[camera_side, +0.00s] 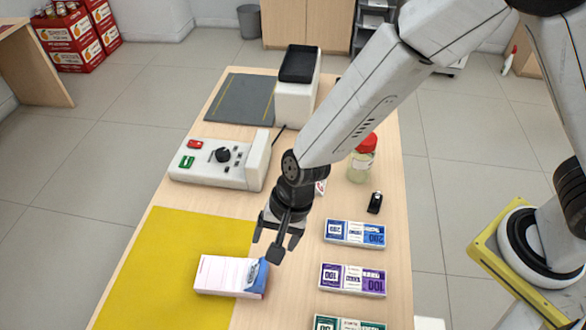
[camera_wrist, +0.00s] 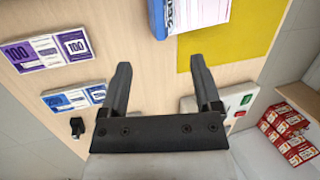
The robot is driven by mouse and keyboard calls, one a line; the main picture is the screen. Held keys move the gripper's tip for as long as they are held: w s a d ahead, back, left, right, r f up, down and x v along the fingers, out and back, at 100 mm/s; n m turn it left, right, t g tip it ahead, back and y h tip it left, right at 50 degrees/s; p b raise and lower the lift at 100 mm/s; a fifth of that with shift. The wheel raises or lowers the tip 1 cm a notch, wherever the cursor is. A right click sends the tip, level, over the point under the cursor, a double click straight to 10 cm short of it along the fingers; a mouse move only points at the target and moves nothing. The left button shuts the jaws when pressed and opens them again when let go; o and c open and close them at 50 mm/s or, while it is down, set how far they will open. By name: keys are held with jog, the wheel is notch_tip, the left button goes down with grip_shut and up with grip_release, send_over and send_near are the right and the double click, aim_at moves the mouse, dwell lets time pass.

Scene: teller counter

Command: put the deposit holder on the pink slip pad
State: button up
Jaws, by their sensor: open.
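A pale pink pad, seemingly the pink slip pad (camera_side: 222,273), lies by the right edge of the yellow mat in the side view. A blue-and-white printed piece, seemingly the deposit holder (camera_side: 256,277), is at the pad's right end. I cannot tell whether it rests on the pad or against it. In the wrist view the blue-and-white piece (camera_wrist: 190,14) shows at the top, cut off by the frame. My gripper (camera_side: 275,245) is open and empty, above the counter just beyond the pad's right end. Its fingers also show in the wrist view (camera_wrist: 160,64), apart from the piece.
The yellow mat (camera_side: 160,262) covers the counter's near left. Blue (camera_side: 355,233), purple (camera_side: 352,279) and green (camera_side: 345,323) note bundles lie at right. A control box (camera_side: 215,165), red-lidded jar (camera_side: 361,165), small black item (camera_side: 375,202) and white device (camera_side: 296,98) stand farther back.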

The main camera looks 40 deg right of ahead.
jog(key=shift+r, duration=0.2)
dwell(0.5)
jog(key=s+d+r+n+h, duration=0.1)
jog(key=d+r+n, duration=0.1)
jog(key=d, duration=0.8)
jog(key=d+r+n+t+h, duration=0.1)
jog(key=d+r+n, duration=0.2)
jog(key=d, duration=0.7)
jog(key=s+d+r+n+t+h, duration=0.1)
jog(key=d+r+n, duration=0.2)
jog(key=d, duration=0.7)
jog(key=shift+s+r+h, duration=0.3)
jog(key=shift+r+h, duration=0.1)
jog(key=shift+r, duration=0.15)
jog(key=shift+a, duration=0.1)
jog(key=shift+o, duration=0.6)
